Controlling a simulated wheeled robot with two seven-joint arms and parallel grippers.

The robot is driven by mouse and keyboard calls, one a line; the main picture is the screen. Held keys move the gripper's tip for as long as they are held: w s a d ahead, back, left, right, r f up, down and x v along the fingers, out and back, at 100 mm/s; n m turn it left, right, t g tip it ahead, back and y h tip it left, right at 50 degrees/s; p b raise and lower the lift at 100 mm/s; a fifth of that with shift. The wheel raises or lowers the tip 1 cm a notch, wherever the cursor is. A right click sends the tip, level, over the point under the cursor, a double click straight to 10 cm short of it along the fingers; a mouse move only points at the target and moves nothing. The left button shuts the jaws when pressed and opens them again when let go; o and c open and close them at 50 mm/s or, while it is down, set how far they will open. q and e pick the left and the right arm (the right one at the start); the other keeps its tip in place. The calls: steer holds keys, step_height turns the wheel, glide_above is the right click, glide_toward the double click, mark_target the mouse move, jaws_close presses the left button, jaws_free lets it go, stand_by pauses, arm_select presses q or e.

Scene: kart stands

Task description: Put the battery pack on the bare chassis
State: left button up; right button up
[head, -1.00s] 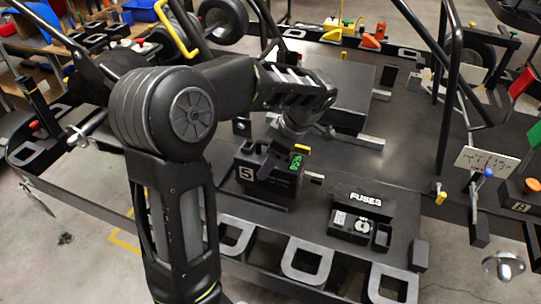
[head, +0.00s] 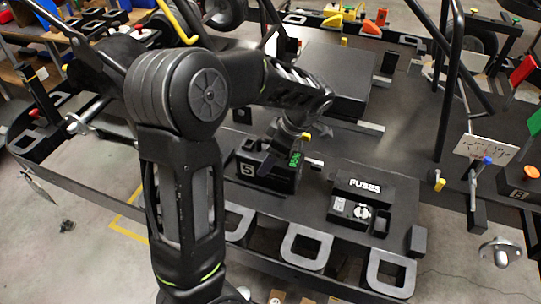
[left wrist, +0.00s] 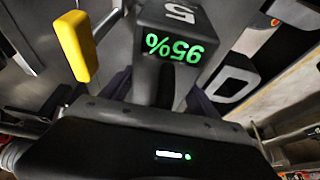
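The battery pack (head: 262,172) is a black block marked 5 with a green display. It sits upright on the dark deck (head: 318,205) in the middle of the head view. In the left wrist view the pack (left wrist: 172,22) reads 95%, upside down. My left gripper (head: 285,148) is right above the pack, partly hidden by its own wrist. In the left wrist view its two dark fingers (left wrist: 160,92) stand apart on either side of the pack's dark handle (left wrist: 152,78). I cannot tell which frame is the bare chassis. My right gripper is not in view.
A yellow lever (left wrist: 76,46) stands beside the gripper. A FUSES box (head: 358,203) sits right of the pack. A large black slab (head: 325,78) lies behind. Black tube bars (head: 447,110) and a small white sign (head: 474,147) stand at the right.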

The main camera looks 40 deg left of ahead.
arm_select(q)
steer(key=o, duration=0.3)
steer(key=shift+r, duration=0.2)
steer(key=b+v, duration=0.1)
steer(key=v, duration=0.7)
steer(key=p+v, duration=0.2)
steer(key=v, duration=0.1)
steer(key=shift+r, duration=0.1)
steer(key=shift+d+r+p, duration=0.2)
steer(key=shift+r+p, duration=0.15)
steer(key=shift+p, duration=0.1)
steer(key=shift+f, duration=0.1)
